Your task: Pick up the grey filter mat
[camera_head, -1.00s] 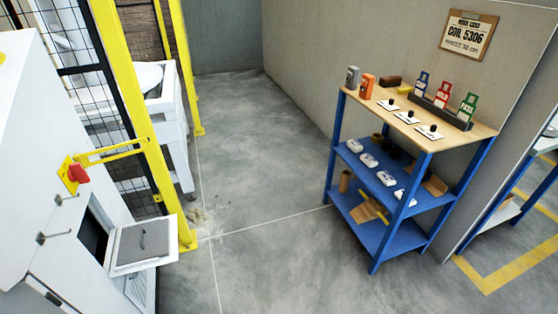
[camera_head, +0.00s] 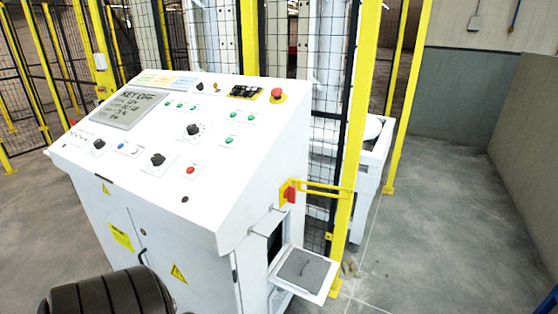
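The grey filter mat (camera_head: 303,268) is a flat, dark grey square with a darker mark near its middle. It lies on the white fold-down flap (camera_head: 328,279) at the lower right side of the white control cabinet (camera_head: 190,220). The flap is open and sticks out level beside a dark opening (camera_head: 275,246) in the cabinet's side. Neither of my grippers is in view. A dark ribbed part, which looks like one of my arm links, shows at the bottom left.
A red knob on a yellow bracket (camera_head: 288,193) sticks out above the flap, with thin metal handles below it. A yellow post (camera_head: 357,130) and mesh fence stand just behind. Open concrete floor (camera_head: 440,220) lies to the right.

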